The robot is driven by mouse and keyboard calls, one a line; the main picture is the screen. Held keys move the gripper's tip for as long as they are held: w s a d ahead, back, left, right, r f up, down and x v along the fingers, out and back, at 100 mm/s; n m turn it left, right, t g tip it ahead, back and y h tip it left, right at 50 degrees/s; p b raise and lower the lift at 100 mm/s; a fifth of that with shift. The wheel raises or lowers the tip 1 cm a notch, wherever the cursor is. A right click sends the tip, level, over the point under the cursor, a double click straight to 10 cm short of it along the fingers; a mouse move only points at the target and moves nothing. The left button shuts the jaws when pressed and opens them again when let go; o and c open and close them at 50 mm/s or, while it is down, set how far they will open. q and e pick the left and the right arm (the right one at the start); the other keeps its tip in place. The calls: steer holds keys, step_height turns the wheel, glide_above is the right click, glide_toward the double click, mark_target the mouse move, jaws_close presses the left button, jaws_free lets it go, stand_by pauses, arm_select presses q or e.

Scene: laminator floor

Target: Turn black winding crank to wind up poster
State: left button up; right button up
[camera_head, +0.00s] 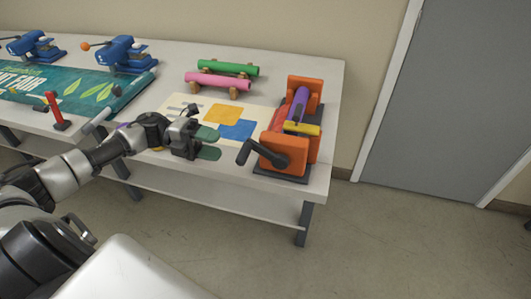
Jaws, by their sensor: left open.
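The black winding crank (261,154) sticks out from the front of the orange winder (285,150) near the right end of the table. Its handle points to the left. The winder holds a purple and red roller (297,106) between its orange end blocks. A poster (232,124) with orange and blue shapes lies flat on the table, its right edge at the winder. My left gripper (209,143) is open and empty over the poster's front edge, left of the crank and apart from it. It hides part of the poster. My right gripper is not in view.
The white table (320,90) has a lower shelf. Green (228,67) and pink (217,80) rolls rest on small stands behind the poster. Blue machines (125,55), a teal banner (75,90) and a red lever (54,107) are at left. Floor in front is clear; a grey door is at right.

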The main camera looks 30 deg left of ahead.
mark_target(248, 152)
arm_select(q)
steer(key=p+x, duration=0.1)
steer(key=x, duration=0.3)
steer(key=p+x, duration=0.1)
steer(key=x, duration=0.4)
steer(key=shift+s+d+r+p, duration=0.15)
steer(key=shift+s+d+p, duration=0.05)
steer(key=shift+p, duration=0.15)
steer(key=shift+w+d, duration=0.15)
steer(key=shift+d, duration=0.35)
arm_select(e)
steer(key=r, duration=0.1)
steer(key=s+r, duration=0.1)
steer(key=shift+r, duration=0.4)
arm_select(q)
jaws_close()
